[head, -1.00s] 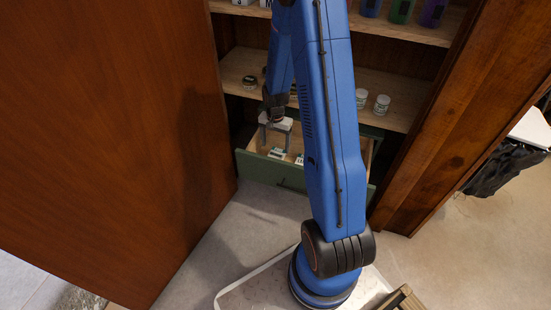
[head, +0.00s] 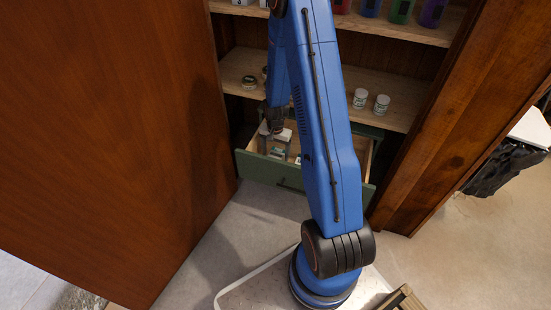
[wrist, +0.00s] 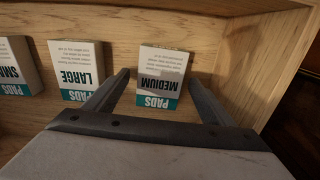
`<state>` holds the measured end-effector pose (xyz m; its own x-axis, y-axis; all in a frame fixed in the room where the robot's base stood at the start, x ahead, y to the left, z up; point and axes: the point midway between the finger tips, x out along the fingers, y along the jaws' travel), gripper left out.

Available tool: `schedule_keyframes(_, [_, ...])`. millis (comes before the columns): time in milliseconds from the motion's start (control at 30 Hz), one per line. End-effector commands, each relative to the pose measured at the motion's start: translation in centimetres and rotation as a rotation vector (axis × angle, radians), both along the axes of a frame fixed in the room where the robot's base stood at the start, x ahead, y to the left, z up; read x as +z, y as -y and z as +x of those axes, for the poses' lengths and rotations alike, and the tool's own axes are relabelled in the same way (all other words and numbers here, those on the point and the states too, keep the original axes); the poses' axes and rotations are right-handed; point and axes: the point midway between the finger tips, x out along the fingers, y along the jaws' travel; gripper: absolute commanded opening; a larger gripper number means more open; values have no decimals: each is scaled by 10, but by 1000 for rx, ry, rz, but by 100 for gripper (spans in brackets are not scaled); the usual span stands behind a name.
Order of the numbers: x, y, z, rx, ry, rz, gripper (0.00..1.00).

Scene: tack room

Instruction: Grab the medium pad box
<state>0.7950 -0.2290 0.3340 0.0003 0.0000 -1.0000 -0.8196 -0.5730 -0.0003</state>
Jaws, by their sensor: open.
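The medium pad box (wrist: 161,78) is a small white box with a teal band, lettered "PADS MEDIUM" upside down in the wrist view. It stands in the open wooden drawer. My gripper (wrist: 158,78) is open, with one finger on each side of this box. I cannot tell whether the fingers touch it. In the head view my gripper (head: 275,144) reaches down into the green-fronted drawer (head: 270,170), and my arm hides part of the drawer.
The large pad box (wrist: 78,72) stands just left of my left finger. The small pad box (wrist: 15,68) is farther left. The drawer's right wall (wrist: 268,65) is close to my right finger. Jars (head: 381,104) stand on the shelf above. A wooden door (head: 110,130) is at left.

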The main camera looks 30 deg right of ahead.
Motion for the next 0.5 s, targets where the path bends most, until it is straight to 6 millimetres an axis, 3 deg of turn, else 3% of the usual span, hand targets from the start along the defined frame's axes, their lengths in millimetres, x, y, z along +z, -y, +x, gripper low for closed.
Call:
schedule_keyframes(33, [0, 0, 0, 0, 0, 0, 74])
schedule_keyframes(200, [0, 0, 0, 0, 0, 0, 34])
schedule_keyframes(500, [1, 0, 0, 0, 0, 0, 31])
